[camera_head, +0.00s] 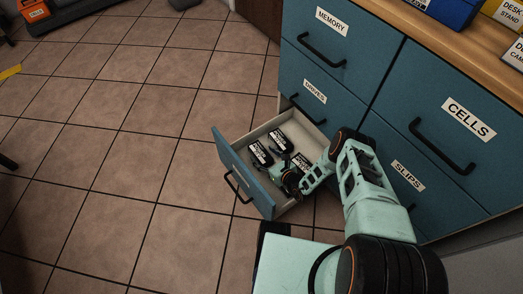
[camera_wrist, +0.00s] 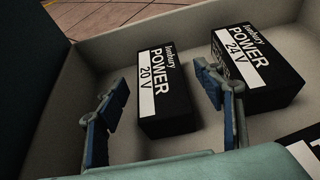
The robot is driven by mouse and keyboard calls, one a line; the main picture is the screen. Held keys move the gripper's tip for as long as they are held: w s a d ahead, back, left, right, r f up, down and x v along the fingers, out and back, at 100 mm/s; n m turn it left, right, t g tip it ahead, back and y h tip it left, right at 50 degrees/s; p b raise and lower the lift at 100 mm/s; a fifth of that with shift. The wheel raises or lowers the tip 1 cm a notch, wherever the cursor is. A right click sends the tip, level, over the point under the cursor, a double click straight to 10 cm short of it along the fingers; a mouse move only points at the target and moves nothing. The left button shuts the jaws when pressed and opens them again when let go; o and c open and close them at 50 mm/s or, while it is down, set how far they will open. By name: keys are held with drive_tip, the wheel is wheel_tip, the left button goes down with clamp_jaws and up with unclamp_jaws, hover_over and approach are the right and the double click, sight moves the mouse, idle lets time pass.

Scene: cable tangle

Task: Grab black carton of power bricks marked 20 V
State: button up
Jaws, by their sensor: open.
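The black carton marked POWER 20 V (camera_wrist: 176,112) lies in the open drawer, its white label facing up. In the wrist view my gripper (camera_wrist: 163,84) is open, one finger to the left of this carton and one to its right, between it and the 24 V carton. I cannot tell whether the fingers reach down beside it. In the head view the 20 V carton seems to be the one nearest the drawer front (camera_head: 261,154), though its print is too small to read. My gripper (camera_head: 288,181) is over the drawer's near part.
A black carton marked POWER 24 V (camera_wrist: 262,72) lies to the right. A third carton (camera_head: 302,160) is partly hidden by my arm. The pulled-out drawer (camera_head: 231,173) has pale walls around them.

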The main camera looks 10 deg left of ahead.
drive_tip(key=shift+w+a, duration=0.1)
drive_tip(key=shift+w, duration=0.05)
drive_tip(key=shift+c, duration=0.3)
drive_tip(key=c, duration=1.5)
